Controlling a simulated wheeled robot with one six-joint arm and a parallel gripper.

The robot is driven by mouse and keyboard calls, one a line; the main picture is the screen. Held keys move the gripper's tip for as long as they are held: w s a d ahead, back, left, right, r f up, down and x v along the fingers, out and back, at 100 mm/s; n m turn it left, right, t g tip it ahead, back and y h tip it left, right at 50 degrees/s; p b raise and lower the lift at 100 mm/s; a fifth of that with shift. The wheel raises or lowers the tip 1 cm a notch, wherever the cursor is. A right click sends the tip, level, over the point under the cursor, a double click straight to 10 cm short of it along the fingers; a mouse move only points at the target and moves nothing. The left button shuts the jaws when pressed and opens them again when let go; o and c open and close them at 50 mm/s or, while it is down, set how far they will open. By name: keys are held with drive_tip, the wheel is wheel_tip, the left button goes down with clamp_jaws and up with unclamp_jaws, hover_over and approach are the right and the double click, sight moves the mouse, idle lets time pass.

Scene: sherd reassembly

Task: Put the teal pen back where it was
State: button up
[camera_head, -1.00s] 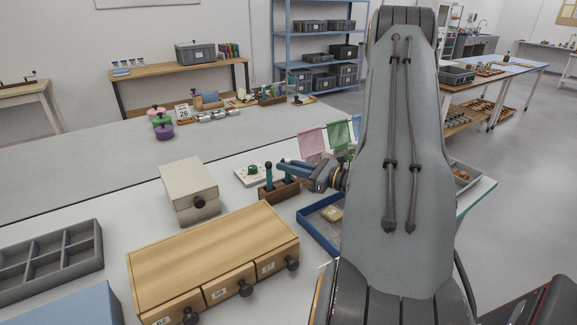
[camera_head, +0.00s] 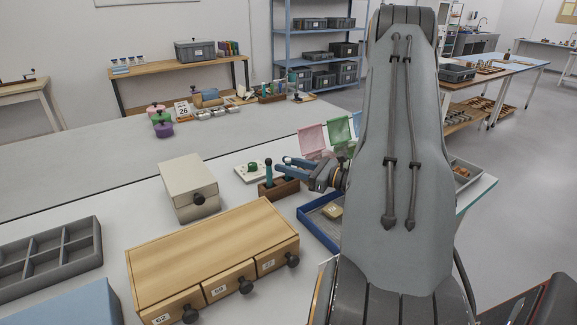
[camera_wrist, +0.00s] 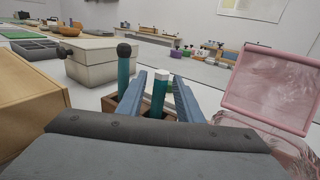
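A teal pen with a pale top (camera_wrist: 158,100) stands upright in a small wooden holder (camera_head: 279,190). In the wrist view it is between the two blue fingers of my gripper (camera_wrist: 159,75), with a gap on each side. My gripper (camera_head: 282,162) is open at the holder in the head view. A second teal pen with a round black top (camera_wrist: 124,72) stands left of the fingers, in or right by the holder; it also shows in the head view (camera_head: 268,168). The pens' lower ends are hidden.
A cream box (camera_head: 188,190) with a dark knob and a wooden drawer unit (camera_head: 210,255) stand to the left. A blue tray (camera_head: 318,222) lies to the right. Pink and green panels (camera_head: 313,140) stand behind my gripper. A small white board (camera_head: 247,174) lies beyond the holder.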

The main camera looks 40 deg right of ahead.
drive_tip(key=shift+r, duration=0.2)
drive_tip(key=b+v, duration=0.1)
drive_tip(key=v, duration=1.1)
drive_tip(key=shift+r, duration=0.3)
